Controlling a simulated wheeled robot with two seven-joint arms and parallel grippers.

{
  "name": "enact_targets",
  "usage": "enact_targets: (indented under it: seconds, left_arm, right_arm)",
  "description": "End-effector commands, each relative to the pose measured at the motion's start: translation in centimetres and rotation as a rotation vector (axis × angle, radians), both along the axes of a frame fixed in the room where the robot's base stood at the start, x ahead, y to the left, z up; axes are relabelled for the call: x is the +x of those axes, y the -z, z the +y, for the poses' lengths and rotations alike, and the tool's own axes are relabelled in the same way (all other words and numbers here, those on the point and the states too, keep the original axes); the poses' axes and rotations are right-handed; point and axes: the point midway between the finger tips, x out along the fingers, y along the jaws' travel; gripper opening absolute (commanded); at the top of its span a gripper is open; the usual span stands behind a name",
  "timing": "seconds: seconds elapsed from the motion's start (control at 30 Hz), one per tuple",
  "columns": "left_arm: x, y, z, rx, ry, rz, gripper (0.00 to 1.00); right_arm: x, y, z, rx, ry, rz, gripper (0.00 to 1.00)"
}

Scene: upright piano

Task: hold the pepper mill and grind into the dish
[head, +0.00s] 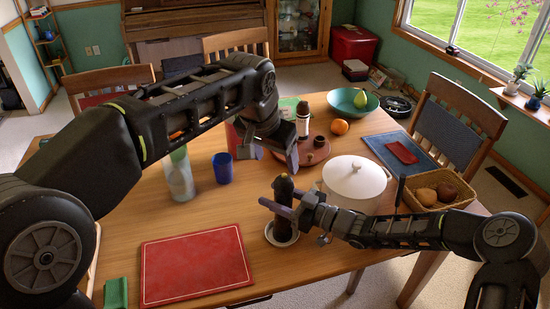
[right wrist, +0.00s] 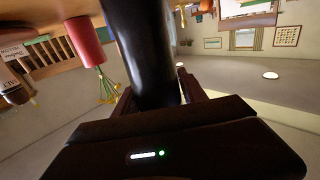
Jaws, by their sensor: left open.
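The pepper mill (head: 282,219) is dark and tall with a small golden top. It is upright over the small white dish (head: 283,242), whose rim shows around its base; I cannot tell whether the two touch. My right gripper (head: 284,200) is closed around the mill's body from the right. In the right wrist view the mill (right wrist: 137,55) is a black cylinder between the fingers (right wrist: 155,98). My left gripper (head: 274,155) is open and empty, pointing down just above the mill's top.
A white lidded pot (head: 354,184) stands close behind my right gripper. A red mat (head: 195,265) lies at front left, with a blue cup (head: 223,168) and a clear bottle (head: 179,178) behind it. A bread basket (head: 452,186) is at right. Bare table lies left of the dish.

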Motion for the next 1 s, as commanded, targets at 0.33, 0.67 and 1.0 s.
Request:
enact_targets:
  seconds: [0.33,0.67,1.0]
  left_arm:
    - [0.0,0.0,0.0,0.0,0.0,0.0,0.7]
    - [0.0,0.0,0.0,0.0,0.0,0.0,0.7]
    - [0.0,0.0,0.0,0.0,0.0,0.0,0.7]
  right_arm:
    - [0.0,0.0,0.0,0.0,0.0,0.0,0.71]
    - [-0.4,0.0,-0.8,-0.001,0.0,0.0,0.71]
    - [-3.3,0.0,-6.3,-0.004,0.003,0.0,0.71]
